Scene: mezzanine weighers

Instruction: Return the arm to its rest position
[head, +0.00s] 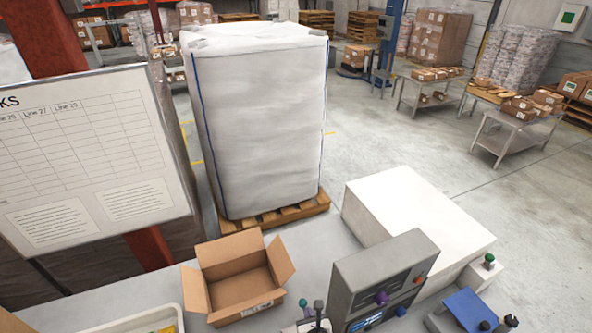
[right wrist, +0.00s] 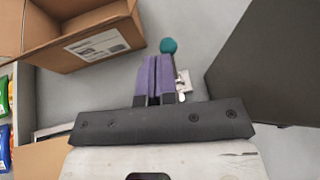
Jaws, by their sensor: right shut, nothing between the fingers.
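My right gripper (head: 304,304) shows at the bottom of the head view, between the open cardboard box and the grey control box. A teal ball knob (right wrist: 168,46) on a small pale plate lies just beyond the fingertips. I cannot tell whether the fingers touch the plate. My left gripper is not in view.
The open box (head: 240,278) stands left of the gripper; it also shows in the wrist view (right wrist: 75,52). The grey control box (head: 385,272) stands close on the right. A white tray (head: 112,326) sits at lower left. A wrapped pallet load (head: 258,120) stands behind.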

